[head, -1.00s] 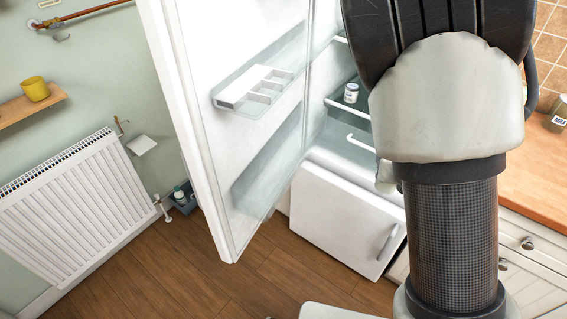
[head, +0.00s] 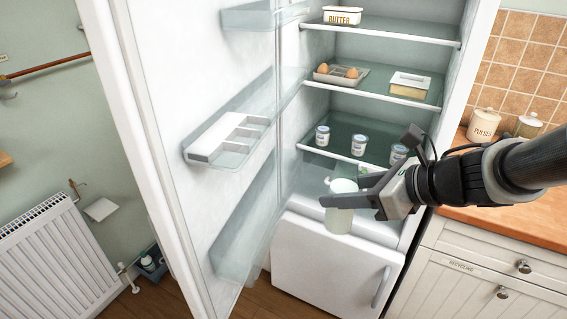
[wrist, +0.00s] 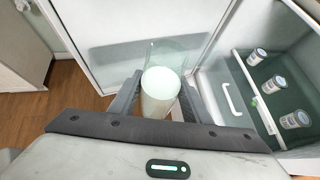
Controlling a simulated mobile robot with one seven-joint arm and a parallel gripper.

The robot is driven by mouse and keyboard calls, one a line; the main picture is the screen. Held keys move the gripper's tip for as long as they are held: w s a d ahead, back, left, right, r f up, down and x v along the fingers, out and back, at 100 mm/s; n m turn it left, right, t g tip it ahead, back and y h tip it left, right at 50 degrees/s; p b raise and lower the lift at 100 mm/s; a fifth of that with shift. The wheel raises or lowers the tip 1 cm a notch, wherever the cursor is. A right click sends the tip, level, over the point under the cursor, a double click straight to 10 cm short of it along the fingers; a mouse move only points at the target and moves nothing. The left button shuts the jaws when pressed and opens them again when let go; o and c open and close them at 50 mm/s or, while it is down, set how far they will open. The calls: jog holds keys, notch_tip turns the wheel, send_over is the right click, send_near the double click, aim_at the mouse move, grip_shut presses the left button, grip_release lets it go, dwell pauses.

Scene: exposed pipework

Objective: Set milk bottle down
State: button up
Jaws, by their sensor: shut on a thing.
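My gripper (head: 352,193) is shut on a pale milk bottle (head: 340,218) with a whitish body. The bottle looks upright, held in front of the open fridge, near the lower edge of its compartment. In the wrist view the milk bottle (wrist: 158,90) stands between the two fingers (wrist: 157,98), seen from above. Its base is hidden there, and I cannot tell from the head view whether it touches anything. The open fridge door (head: 165,120) with its clear door bins (head: 235,215) is left of the bottle.
Fridge shelves hold small pots (head: 358,145), an egg tray (head: 341,77), a cheese-like block in a dish (head: 410,86) and a butter box (head: 343,15). A lower white drawer front (head: 330,265) is below. The wooden counter (head: 500,212) with jars (head: 484,125) is right.

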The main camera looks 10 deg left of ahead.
jog(key=shift+s+a+r, duration=0.1)
jog(key=shift+s+a, duration=0.05)
jog(key=shift+a, duration=0.1)
jog(key=w+a, duration=0.2)
jog(key=a, duration=0.8)
jog(key=w+a, duration=0.2)
jog(key=a, duration=0.7)
jog(key=shift+s+a+f+b, duration=0.1)
jog(key=shift+f+b, duration=1.2)
jog(key=shift+f, duration=1.55)
jog(key=shift+a+f+b, duration=0.1)
jog(key=shift+f+b, duration=1.15)
jog(key=shift+f, duration=1.6)
jog(key=shift+f, duration=0.2)
jog(key=o, duration=1.3)
jog(key=shift+d, duration=0.1)
